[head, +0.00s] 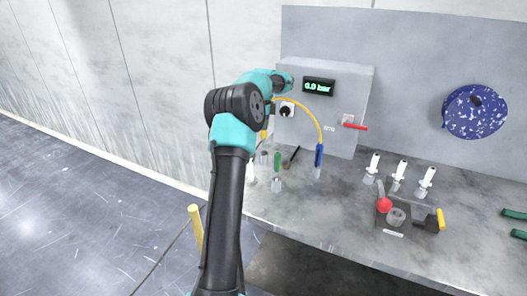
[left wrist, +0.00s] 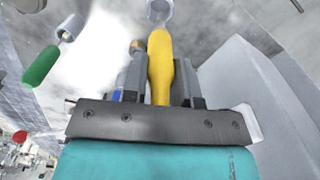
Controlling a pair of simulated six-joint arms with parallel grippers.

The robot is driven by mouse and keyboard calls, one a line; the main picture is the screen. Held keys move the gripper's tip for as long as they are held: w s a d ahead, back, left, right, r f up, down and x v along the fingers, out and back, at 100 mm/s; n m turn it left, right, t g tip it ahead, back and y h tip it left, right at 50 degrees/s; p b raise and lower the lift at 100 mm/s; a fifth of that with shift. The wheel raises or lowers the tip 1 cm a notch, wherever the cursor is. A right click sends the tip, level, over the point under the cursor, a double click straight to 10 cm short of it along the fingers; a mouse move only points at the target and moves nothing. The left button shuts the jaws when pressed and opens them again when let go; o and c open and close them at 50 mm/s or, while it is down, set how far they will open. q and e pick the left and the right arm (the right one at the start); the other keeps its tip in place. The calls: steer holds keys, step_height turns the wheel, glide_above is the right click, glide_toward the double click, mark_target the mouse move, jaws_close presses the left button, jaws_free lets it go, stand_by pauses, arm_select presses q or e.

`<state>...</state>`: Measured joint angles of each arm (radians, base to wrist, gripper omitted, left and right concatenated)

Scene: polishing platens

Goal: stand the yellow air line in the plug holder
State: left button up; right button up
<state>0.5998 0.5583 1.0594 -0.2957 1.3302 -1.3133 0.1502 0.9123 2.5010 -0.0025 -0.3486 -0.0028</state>
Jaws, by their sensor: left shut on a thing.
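The yellow air line's handle (left wrist: 160,58) stands between the fingers of my left gripper (left wrist: 160,72), which is shut on it. Its far end meets a light grey cup (left wrist: 160,9) at the top of the left wrist view; I cannot tell whether it is inside the cup or just above it. In the head view a bit of yellow (head: 264,134) shows beside my left arm, above a grey cup (head: 264,158); my arm hides the fingers there. A yellow hose (head: 304,106) arcs from near my wrist to a blue plug (head: 319,155). My right gripper is out of view.
A green plug (head: 277,161) stands in a grey cup nearby. White-topped bottles (head: 398,171) and a fixture with a red knob (head: 384,205) are to the right. The bench front is clear.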

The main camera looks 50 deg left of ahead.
mark_target(263, 140)
arm_select(q)
steer(key=shift+f, duration=2.35)
steer(key=shift+f, duration=0.1)
steer(key=shift+f, duration=1.8)
steer(key=shift+f, duration=0.15)
steer(key=o, duration=0.9)
steer(key=shift+o, duration=0.2)
step_height(263, 140, up, 12)
steer(key=shift+r, duration=0.2)
